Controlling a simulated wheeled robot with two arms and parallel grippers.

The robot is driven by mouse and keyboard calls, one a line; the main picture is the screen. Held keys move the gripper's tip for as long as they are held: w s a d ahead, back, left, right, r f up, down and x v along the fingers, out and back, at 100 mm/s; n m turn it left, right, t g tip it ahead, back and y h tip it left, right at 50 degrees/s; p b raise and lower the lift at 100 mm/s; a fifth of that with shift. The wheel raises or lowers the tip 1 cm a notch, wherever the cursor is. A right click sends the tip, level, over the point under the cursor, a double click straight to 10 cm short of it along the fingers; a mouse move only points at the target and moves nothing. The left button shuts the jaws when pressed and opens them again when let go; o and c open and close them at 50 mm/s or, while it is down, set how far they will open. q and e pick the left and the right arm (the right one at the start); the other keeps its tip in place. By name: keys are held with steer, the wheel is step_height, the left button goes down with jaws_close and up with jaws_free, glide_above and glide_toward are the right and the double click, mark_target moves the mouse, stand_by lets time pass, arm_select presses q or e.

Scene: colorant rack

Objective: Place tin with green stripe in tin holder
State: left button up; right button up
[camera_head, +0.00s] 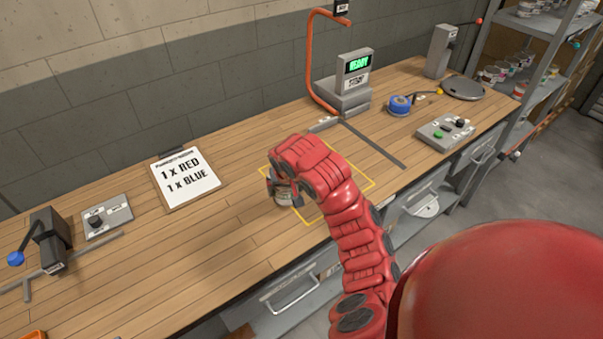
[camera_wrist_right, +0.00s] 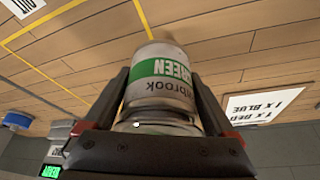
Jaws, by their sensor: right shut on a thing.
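The tin with the green stripe (camera_wrist_right: 162,75) is between the two fingers of my right gripper (camera_wrist_right: 165,95) in the right wrist view. Its stripe reads GREEN. The gripper is shut on it. In the head view the right gripper (camera_head: 280,187) is over the workbench, at the left part of the yellow outlined square. The tin (camera_head: 283,198) shows there only in part, under the gripper. I cannot tell whether it touches the bench. I cannot clearly make out which thing is the tin holder. My left gripper is not in view.
A clipboard (camera_head: 186,180) reading 1 x RED, 1 x BLUE lies left of the gripper. A machine with a READY display (camera_head: 356,75) stands behind. A button box (camera_head: 444,132) is at right, and a blue-knobbed lever device (camera_head: 50,240) at left. Shelving (camera_head: 530,22) holds tins.

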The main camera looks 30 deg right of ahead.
steer(key=w+d+b, duration=0.1)
steer(key=d, duration=0.1)
steer(key=w+d+b, duration=0.1)
steer(key=d, duration=0.1)
steer(key=w+d+f+b, duration=0.1)
steer(key=d, duration=0.2)
steer(key=w+d, duration=0.1)
steer(key=d, duration=0.1)
steer(key=d+p, duration=0.1)
steer(key=d, duration=0.1)
steer(key=w+d, duration=0.1)
steer(key=d, duration=0.1)
steer(key=shift+w, duration=0.35)
steer(key=shift+w+d+f+p, duration=0.1)
steer(key=shift+w+d+p, duration=0.3)
steer(key=shift+d, duration=0.2)
steer(key=shift+d+f, duration=0.1)
steer(key=shift+f, duration=0.05)
step_height(320, 180, down, 3)
steer(key=shift+f+p, duration=0.1)
steer(key=shift+p, duration=0.85)
steer(key=shift+f, duration=0.1)
steer(key=o, duration=1.3)
steer(key=shift+f, duration=0.1)
